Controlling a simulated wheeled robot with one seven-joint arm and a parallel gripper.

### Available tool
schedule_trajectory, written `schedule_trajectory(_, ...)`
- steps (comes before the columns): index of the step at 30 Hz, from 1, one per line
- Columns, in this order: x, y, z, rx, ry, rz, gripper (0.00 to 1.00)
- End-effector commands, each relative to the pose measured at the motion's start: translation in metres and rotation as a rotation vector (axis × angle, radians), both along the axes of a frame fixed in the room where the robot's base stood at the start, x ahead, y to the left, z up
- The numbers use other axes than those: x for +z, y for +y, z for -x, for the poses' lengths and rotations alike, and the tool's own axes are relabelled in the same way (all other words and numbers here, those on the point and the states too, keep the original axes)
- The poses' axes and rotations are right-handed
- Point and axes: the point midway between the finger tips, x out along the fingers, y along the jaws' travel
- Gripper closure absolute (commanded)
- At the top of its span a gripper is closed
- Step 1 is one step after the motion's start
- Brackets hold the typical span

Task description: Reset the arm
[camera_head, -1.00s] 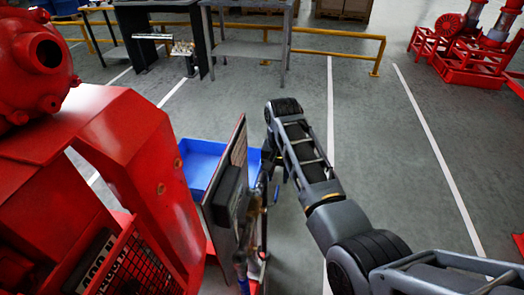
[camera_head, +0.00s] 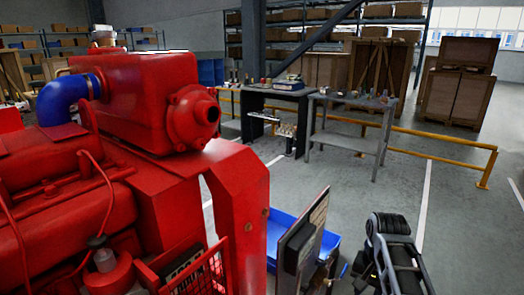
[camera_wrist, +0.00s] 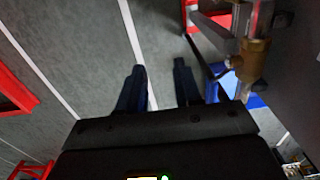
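My arm (camera_head: 390,245) shows at the lower right of the head view, bent near the panel of the red pumpset. My gripper (camera_wrist: 159,78) shows in the wrist view with its two dark fingers apart and only floor seen between them. It holds nothing that I can see. In the wrist view a brass fitting (camera_wrist: 252,58) on a pipe is to the right of the fingers, apart from them. In the head view the gripper's fingers cannot be made out.
The red pumpset (camera_head: 130,190) fills the left side. A control panel (camera_head: 302,235) stands close to my arm, with a blue bin (camera_head: 328,245) behind it. A grey table (camera_head: 350,105) and yellow rail (camera_head: 440,158) are farther back. Open floor lies to the right.

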Motion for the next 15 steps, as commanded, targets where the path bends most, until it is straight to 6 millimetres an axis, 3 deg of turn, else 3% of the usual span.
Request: schedule_trajectory(15,-0.041,-0.007,0.027,0.034,-0.079,0.034,0.66)
